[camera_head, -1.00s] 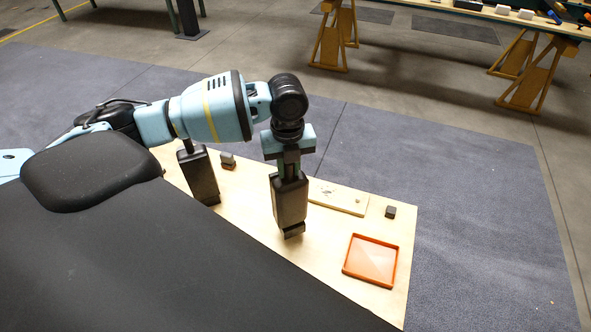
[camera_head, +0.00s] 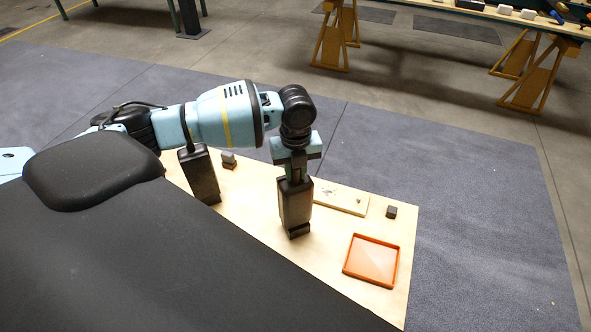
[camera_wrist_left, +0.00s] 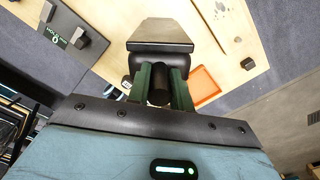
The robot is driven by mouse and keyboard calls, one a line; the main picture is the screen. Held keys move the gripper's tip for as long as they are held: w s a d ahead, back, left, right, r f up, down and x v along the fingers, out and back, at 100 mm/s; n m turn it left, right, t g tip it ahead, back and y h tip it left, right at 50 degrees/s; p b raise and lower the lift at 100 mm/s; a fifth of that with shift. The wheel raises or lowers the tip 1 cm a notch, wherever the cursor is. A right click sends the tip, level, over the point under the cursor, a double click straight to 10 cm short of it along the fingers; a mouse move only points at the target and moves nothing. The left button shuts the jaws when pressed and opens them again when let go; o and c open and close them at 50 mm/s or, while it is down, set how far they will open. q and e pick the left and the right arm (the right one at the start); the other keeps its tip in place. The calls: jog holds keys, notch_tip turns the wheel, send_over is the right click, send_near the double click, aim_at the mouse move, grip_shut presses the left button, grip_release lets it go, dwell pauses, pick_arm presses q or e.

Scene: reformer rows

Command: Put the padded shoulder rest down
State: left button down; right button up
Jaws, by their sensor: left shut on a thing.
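The padded shoulder rest (camera_head: 295,203) is a black upright block with a smaller foot at its lower end. My left gripper (camera_head: 293,168) is shut on its top end and holds it over the pale wooden board (camera_head: 258,215). I cannot tell whether the foot touches the board. In the left wrist view, the green fingers of my left gripper (camera_wrist_left: 160,82) close around a dark round post, with the padded shoulder rest (camera_wrist_left: 160,35) beyond. A second similar black block (camera_head: 200,176) stands to the left. My right gripper is not in view.
An orange tray (camera_head: 346,273) lies right of the held rest. A pale flat plate (camera_head: 342,198) and small dark blocks (camera_head: 391,212) (camera_head: 229,160) lie along the board's far side. A large dark padded surface (camera_head: 150,265) fills the lower left.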

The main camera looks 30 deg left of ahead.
pick_arm(q)
jog(key=shift+f, duration=0.1)
jog(key=c, duration=1.3)
grip_release()
jog(key=shift+o, duration=0.2)
notch_tip(320, 180, up, 12)
